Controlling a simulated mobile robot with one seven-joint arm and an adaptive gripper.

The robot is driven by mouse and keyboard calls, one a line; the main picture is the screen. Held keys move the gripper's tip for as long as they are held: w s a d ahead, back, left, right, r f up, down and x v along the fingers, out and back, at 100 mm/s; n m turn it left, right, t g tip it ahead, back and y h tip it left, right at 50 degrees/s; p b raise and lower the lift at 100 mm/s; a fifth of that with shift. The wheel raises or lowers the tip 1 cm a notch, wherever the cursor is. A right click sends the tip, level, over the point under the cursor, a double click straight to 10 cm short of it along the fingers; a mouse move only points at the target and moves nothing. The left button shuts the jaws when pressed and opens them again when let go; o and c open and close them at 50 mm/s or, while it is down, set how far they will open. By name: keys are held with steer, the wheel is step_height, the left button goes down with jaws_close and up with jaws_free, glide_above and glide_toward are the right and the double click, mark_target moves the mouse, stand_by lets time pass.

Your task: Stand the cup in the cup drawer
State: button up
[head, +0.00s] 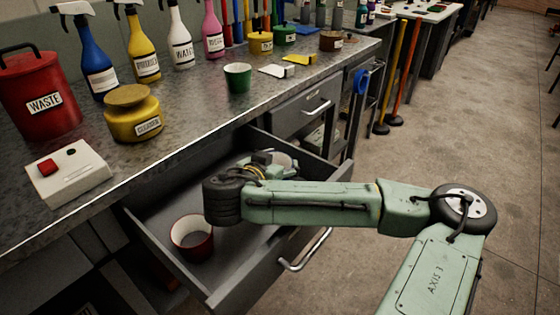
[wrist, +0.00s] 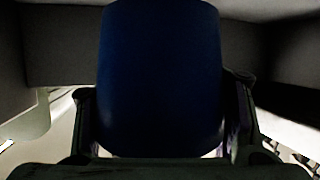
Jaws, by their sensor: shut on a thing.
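A dark blue cup (wrist: 160,75) fills the middle of the wrist view, between the two fingers of my gripper (wrist: 163,112), which is shut on it. Grey drawer walls surround it there; its base is hidden, so I cannot tell whether it touches the drawer floor. In the head view the open drawer (head: 262,275) is under the bench, with my wrist reaching down into it. My arm hides the fingers and the blue cup there. A red cup (head: 191,238) stands upright at the drawer's near left.
A green cup (head: 237,78) stands on the bench top (head: 190,120). Spray bottles, a red waste can (head: 38,95), a yellow cleaner tin (head: 133,115) and a white button box (head: 68,172) are also there. A closed drawer (head: 305,108) is beyond the open one. Clear floor lies to the right.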

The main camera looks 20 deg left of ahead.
mark_target(281, 161)
steer(key=shift+f+b, duration=0.65)
steer(key=shift+b, duration=0.4)
steer(key=shift+r, duration=0.1)
steer(key=o, duration=1.3)
step_height(281, 161, up, 2)
steer(key=p, duration=0.3)
steer(key=v, duration=0.1)
steer(key=b+v, duration=0.1)
steer(key=shift+s, duration=0.4)
steer(key=shift+b+v, duration=0.7)
steer(key=shift+v, duration=3.8)
steer(key=shift+a, duration=0.1)
